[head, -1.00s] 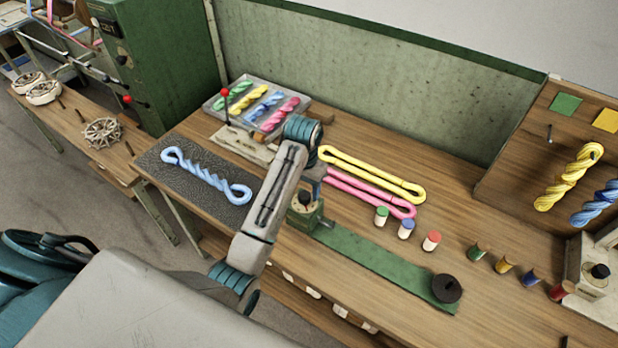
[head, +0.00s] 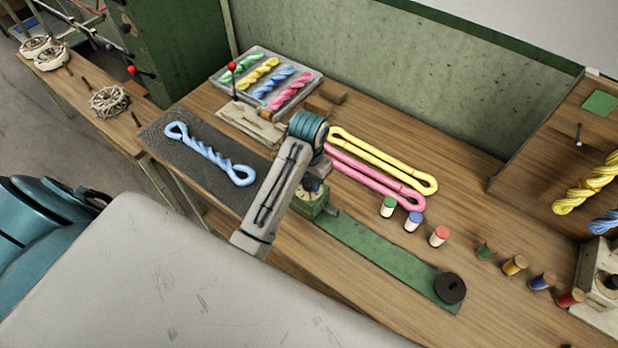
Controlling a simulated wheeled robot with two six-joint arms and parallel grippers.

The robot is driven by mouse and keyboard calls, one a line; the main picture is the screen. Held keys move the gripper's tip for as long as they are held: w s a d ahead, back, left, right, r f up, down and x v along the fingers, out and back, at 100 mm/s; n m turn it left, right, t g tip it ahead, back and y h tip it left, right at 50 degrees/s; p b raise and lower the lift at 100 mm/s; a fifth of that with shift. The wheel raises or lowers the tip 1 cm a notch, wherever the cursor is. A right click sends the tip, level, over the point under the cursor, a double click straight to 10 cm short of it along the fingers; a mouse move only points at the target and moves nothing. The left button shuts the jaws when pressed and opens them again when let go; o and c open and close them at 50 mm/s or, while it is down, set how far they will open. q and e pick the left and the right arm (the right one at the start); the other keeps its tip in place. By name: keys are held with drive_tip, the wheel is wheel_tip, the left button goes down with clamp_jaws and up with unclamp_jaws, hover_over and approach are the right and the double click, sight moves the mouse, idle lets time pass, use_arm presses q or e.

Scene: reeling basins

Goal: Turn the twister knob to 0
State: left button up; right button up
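The twister is a green box (head: 318,205) at the front of the bench, with a pale dial and a dark knob (head: 311,186) on top. A long green strip (head: 385,250) runs from it to a black round piece (head: 450,288). My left arm comes up from below, and its wrist bends down just above the knob. My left gripper (head: 319,172) is close to the knob, largely hidden by my own forearm. I cannot tell whether its fingers touch the knob or are open. The dial's marks are too small to read. My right gripper is not in view.
A blue twisted skein (head: 210,152) lies on a dark mat (head: 165,122). Yellow (head: 385,160) and pink (head: 370,178) loops lie behind the twister. Several small spools stand to the right. A tray (head: 312,92) of skeins and a red-topped lever (head: 232,66) are behind.

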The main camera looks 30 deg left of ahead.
use_arm(q)
drive_tip(key=shift+c, duration=0.7)
